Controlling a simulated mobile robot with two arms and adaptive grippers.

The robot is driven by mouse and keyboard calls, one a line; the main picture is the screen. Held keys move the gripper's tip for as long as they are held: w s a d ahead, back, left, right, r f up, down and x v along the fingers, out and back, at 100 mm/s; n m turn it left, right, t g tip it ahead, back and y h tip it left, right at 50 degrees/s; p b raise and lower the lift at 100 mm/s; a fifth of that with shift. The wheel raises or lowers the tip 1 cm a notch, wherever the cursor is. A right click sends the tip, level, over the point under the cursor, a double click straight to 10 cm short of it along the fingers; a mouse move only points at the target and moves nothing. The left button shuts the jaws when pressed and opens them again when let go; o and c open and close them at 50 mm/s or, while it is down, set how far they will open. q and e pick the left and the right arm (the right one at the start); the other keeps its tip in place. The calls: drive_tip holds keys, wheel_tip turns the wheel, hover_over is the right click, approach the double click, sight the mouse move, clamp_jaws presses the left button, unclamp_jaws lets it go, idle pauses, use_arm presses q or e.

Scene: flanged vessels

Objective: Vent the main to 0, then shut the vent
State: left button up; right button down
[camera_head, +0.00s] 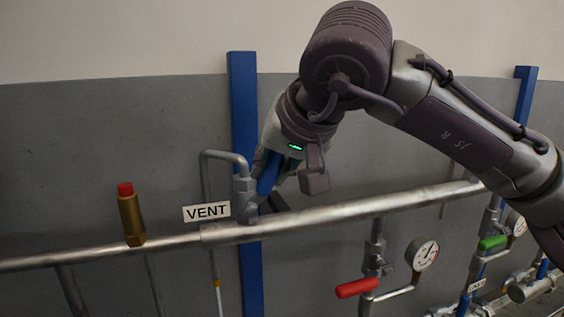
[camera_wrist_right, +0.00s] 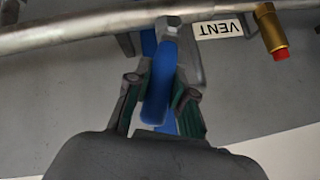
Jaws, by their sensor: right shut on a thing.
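The steel main pipe (camera_head: 335,213) runs across the wall. The vent valve (camera_head: 243,195) stands on it, with a thin bent pipe rising from it and going down, beside the VENT label (camera_head: 206,212). Its blue lever handle (camera_head: 268,172) points up and away from the main; it also shows in the right wrist view (camera_wrist_right: 160,85). My right gripper (camera_wrist_right: 160,100) is shut on this blue handle, one finger on each side. A gauge (camera_head: 424,254) with a white dial hangs below the main; its reading is too small to tell. My left gripper is not in view.
A brass fitting with a red cap (camera_head: 131,214) stands on the main left of the vent. A red lever (camera_head: 357,288) and a green lever (camera_head: 492,242) sit on branches below. Blue posts (camera_head: 243,110) stand behind the pipes.

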drive_tip(key=a+n+h+p, duration=0.1)
drive_tip(key=s+a+t+h, duration=0.1)
drive_tip(key=h, duration=0.1)
drive_tip(key=shift+a+r+n+p, duration=0.2)
drive_tip(key=shift+a+n+p, duration=0.15)
drive_tip(key=shift+n, duration=0.05)
drive_tip(key=shift+f, duration=0.1)
idle(0.4)
drive_tip(key=c, duration=1)
unclamp_jaws()
drive_tip(key=shift+s+r, duration=0.1)
drive_tip(key=shift+r, duration=0.1)
drive_tip(key=v, duration=1.1)
drive_tip(key=shift+s+a+r, duration=0.1)
drive_tip(key=shift+s+r, duration=0.15)
drive_tip(key=shift+s, duration=0.1)
